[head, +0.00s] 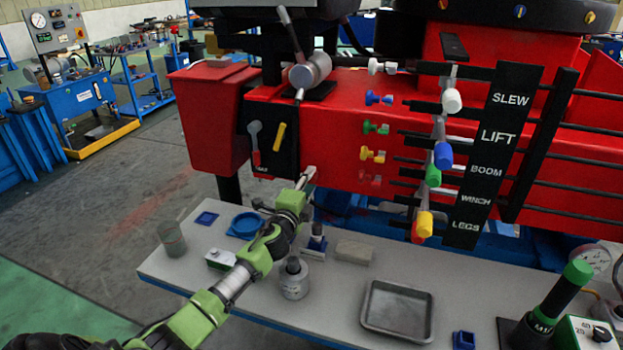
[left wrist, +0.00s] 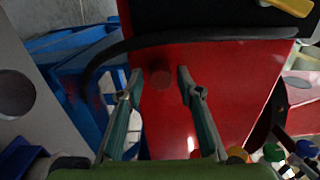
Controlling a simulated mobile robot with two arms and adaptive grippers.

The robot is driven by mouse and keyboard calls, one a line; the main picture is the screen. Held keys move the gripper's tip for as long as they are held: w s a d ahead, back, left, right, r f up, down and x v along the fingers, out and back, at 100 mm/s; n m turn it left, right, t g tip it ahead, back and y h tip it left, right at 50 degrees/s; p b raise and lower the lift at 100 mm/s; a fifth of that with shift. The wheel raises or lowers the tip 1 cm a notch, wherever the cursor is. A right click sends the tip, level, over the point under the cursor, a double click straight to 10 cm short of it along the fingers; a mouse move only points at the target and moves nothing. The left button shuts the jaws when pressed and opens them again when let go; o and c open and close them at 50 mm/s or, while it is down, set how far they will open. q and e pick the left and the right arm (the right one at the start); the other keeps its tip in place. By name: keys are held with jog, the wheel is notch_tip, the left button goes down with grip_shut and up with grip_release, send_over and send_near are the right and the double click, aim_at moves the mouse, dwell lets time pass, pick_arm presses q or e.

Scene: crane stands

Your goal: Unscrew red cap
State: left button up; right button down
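A dark red round cap-like disc (left wrist: 160,76) shows on the red panel (left wrist: 165,110) in the left wrist view, between and beyond my fingertips. My left gripper (left wrist: 158,80) is open, its two fingers apart with nothing between them. I cannot tell how far the disc is from the fingertips. In the head view my left gripper (head: 308,178) reaches up to the lower front of the red crane body (head: 330,125), left of a faint red knob (head: 370,180). The disc cannot be made out there. My right gripper is in neither view.
Yellow (head: 373,155), green (head: 375,128) and blue (head: 377,98) knobs line the panel, beside levers and a label board (head: 490,155). The grey bench (head: 255,300) below holds a metal tray (head: 397,312), a blue ring dish (head: 246,225) and a grey jar (head: 294,284).

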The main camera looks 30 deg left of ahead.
pick_arm(q)
grip_shut()
jog(key=shift+s, duration=0.1)
dwell(0.3)
jog(key=shift+d+f+n, duration=0.1)
jog(key=shift+n, duration=1)
jog(key=n, duration=0.3)
